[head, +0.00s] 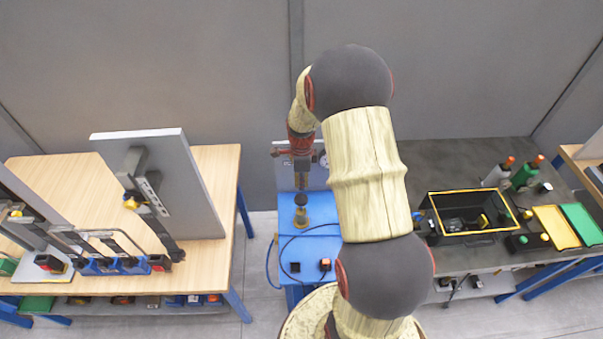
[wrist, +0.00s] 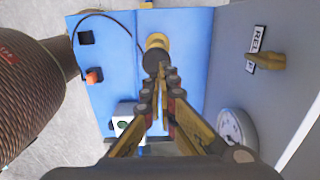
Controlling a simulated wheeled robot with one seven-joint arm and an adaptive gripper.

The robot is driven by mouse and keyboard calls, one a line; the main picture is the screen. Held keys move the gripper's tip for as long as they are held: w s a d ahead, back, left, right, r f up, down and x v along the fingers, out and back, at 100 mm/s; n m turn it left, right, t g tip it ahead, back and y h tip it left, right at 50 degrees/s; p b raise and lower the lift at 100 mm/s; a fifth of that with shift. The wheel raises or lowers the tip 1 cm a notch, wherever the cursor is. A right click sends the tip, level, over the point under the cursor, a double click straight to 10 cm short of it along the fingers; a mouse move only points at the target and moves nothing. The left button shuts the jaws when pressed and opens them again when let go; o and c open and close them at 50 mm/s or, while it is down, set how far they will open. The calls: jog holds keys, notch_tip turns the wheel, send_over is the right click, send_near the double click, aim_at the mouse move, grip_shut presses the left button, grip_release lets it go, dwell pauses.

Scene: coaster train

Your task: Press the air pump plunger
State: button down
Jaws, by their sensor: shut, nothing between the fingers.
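The air pump plunger (head: 301,199) has a round black knob over a brass-coloured base and stands on the blue bench. In the wrist view the black knob (wrist: 154,63) shows just beyond my fingertips, with the yellow base (wrist: 157,41) behind it. My gripper (head: 301,183) points down above the knob, with its fingers together and empty. In the wrist view the fingertips of my gripper (wrist: 168,74) overlap the knob's edge. I cannot tell whether they touch it.
The blue bench (head: 322,244) carries a red button (wrist: 94,76), a black square (wrist: 85,38) and a thin cable. A grey panel behind holds a gauge (wrist: 236,128) and a brass lever (wrist: 265,60). A wooden table (head: 208,262) stands left, a dark bench (head: 440,160) right.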

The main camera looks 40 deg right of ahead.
aim_at(302, 197)
jog(key=shift+f+p, duration=0.3)
jog(key=shift+f, duration=2)
jog(key=shift+f, duration=0.15)
notch_tip(302, 197, down, 6)
jog(key=b, duration=0.4)
jog(key=shift+s, duration=0.1)
jog(key=shift+r, duration=0.25)
